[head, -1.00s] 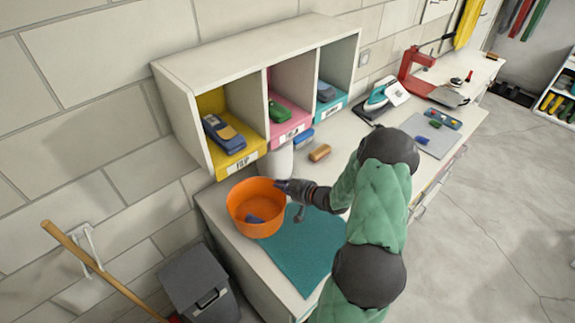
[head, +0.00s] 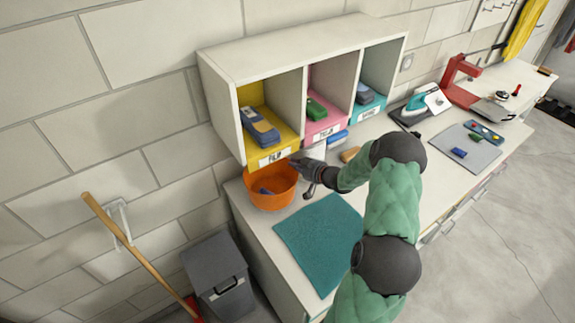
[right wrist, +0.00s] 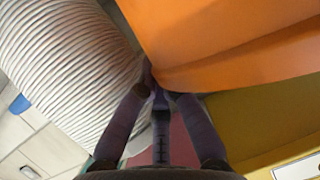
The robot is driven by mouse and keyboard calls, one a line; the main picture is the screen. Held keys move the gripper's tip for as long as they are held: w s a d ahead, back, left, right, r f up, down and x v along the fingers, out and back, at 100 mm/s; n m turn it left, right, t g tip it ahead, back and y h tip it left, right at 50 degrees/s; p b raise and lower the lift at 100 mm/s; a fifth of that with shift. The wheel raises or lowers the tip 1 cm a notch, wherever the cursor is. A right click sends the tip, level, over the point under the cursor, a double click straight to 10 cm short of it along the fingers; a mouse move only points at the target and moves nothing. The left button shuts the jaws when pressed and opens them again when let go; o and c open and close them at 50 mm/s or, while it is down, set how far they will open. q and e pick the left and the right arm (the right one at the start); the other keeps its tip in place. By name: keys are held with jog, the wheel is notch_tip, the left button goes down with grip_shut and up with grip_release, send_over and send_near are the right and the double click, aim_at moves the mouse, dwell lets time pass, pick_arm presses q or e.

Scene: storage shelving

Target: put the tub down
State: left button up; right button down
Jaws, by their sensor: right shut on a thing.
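The orange tub (head: 272,200) is at the left end of the white counter, below the yellow compartment, with a small dark blue thing (head: 265,190) inside. My right gripper (head: 303,168) is at the tub's right side, shut on its wall. In the right wrist view the tub (right wrist: 230,40) fills the upper right and my right gripper's fingers (right wrist: 152,80) meet at its edge. I cannot tell whether the tub's base touches the counter. My left gripper is out of view.
A teal mat (head: 318,245) lies bare in front of the tub. A white ribbed cylinder (right wrist: 65,70) stands close beside the gripper. The cubby shelf (head: 300,45) overhangs behind. A grey bin (head: 215,270) and a broom (head: 140,250) are below left.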

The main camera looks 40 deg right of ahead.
jog(key=w, duration=0.4)
jog(key=shift+w+a, duration=0.1)
jog(key=shift+w, duration=0.25)
notch_tip(320, 180, down, 4)
jog(key=shift+r, duration=0.2)
jog(key=shift+b, duration=0.35)
jog(key=c, duration=1.8)
grip_release()
jog(key=shift+f, duration=0.15)
jog(key=shift+c, duration=0.2)
jog(key=o, duration=0.4)
jog(key=shift+o, duration=0.2)
